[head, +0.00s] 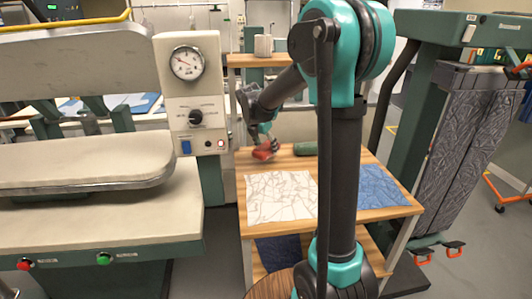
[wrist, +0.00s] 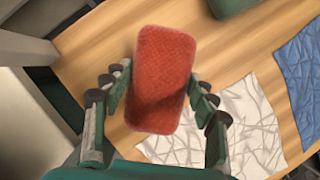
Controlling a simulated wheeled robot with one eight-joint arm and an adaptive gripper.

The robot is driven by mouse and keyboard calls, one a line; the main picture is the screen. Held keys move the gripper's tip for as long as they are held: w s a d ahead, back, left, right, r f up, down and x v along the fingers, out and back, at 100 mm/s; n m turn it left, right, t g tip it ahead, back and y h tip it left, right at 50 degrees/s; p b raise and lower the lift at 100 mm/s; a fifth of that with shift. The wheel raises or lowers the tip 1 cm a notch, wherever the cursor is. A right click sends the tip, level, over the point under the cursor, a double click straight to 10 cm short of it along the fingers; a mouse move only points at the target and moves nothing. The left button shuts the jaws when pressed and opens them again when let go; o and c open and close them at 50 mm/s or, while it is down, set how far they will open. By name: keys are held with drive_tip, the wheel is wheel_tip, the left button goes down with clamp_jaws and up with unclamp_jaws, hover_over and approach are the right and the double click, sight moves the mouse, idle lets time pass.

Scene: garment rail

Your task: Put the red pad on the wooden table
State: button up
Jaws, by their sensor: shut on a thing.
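The red pad (wrist: 162,75) is a rounded, textured block held between the two fingers of my gripper (wrist: 158,100). In the head view the red pad (head: 264,151) shows at the end of my gripper (head: 262,140), over the back left part of the wooden table (head: 227,60)-like work surface below. That wooden table top (head: 345,166) has light planks and shows bare wood around the pad. I cannot tell whether the pad touches the wood or is just above it.
A white creased cloth (head: 282,197) and a blue cloth (head: 381,187) lie on the table. A green block (head: 305,148) lies at the back. A press with a gauge (head: 187,62) stands left; a green frame with grey fabric (head: 462,150) stands right.

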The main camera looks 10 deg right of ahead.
sight(259, 148)
drive_tip(key=shift+w, duration=0.5)
drive_tip(key=shift+w+f, duration=0.15)
drive_tip(key=shift+f, duration=0.75)
drive_tip(key=shift+w+f, duration=0.15)
drive_tip(key=shift+f, duration=0.75)
drive_tip(key=shift+f, duration=0.1)
drive_tip(key=o, duration=1.3)
drive_tip(key=v, duration=1.2)
